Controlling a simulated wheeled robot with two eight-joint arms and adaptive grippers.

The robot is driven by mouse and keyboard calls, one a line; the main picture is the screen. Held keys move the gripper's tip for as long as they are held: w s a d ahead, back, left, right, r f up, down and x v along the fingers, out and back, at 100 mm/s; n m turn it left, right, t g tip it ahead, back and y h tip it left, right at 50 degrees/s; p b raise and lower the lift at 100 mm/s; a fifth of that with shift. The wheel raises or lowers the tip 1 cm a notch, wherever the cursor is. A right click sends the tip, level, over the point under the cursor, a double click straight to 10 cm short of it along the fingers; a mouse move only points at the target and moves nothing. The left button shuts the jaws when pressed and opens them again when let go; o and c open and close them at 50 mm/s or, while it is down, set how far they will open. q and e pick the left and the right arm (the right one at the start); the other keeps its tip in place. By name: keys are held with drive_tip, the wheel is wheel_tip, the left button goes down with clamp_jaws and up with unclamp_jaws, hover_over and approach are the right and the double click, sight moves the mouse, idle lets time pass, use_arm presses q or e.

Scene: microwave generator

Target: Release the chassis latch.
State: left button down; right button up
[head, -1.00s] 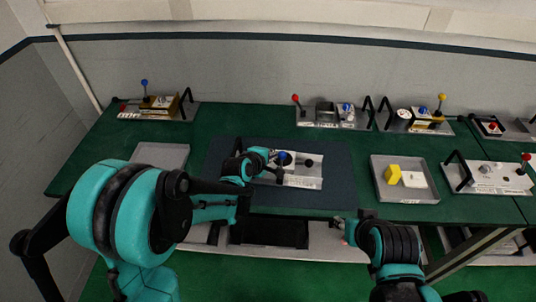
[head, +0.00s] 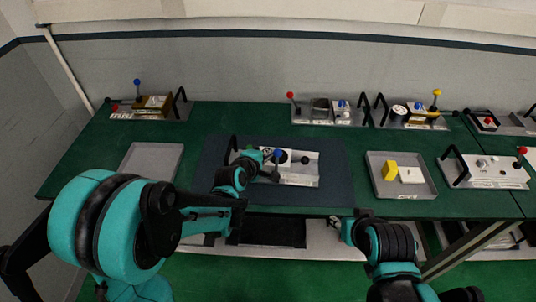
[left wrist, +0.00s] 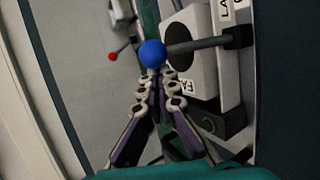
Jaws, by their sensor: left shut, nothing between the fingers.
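The chassis unit (head: 306,180) is a pale panel on the dark mat, with a blue-knobbed lever (head: 278,153). In the left wrist view the blue knob (left wrist: 153,53) sits on a grey rod that runs right to a black pivot beside a label starting "LA". My left gripper (head: 270,172) is at the left part of the unit. In the left wrist view its fingertips (left wrist: 163,80) are together and empty, just below the blue knob; I cannot tell whether they touch it. My right gripper (head: 338,226) is low at the table's front edge, away from the unit; its fingers are too small to read.
An empty grey tray (head: 137,174) lies left of the mat (head: 333,190). A grey tray (head: 414,160) with a yellow block (head: 390,171) and a white piece lies right. Other lever units stand along the back and right. A black handle (head: 232,146) rises at the unit's left.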

use_arm(q)
drive_tip(key=shift+s, duration=0.1)
drive_tip(key=shift+s+t+b, duration=0.7)
drive_tip(key=shift+b, duration=0.4)
drive_tip(key=shift+s+a+f+b, duration=0.15)
drive_tip(key=shift+s+b, duration=0.4)
drive_tip(key=shift+s, duration=0.75)
drive_tip(key=shift+s+a+f+b, duration=0.1)
drive_tip(key=shift+s+b, duration=0.4)
drive_tip(key=shift+s, duration=0.75)
drive_tip(key=shift+w, duration=0.1)
drive_tip(key=shift+b+x, duration=0.45)
drive_tip(key=shift+x, duration=0.3)
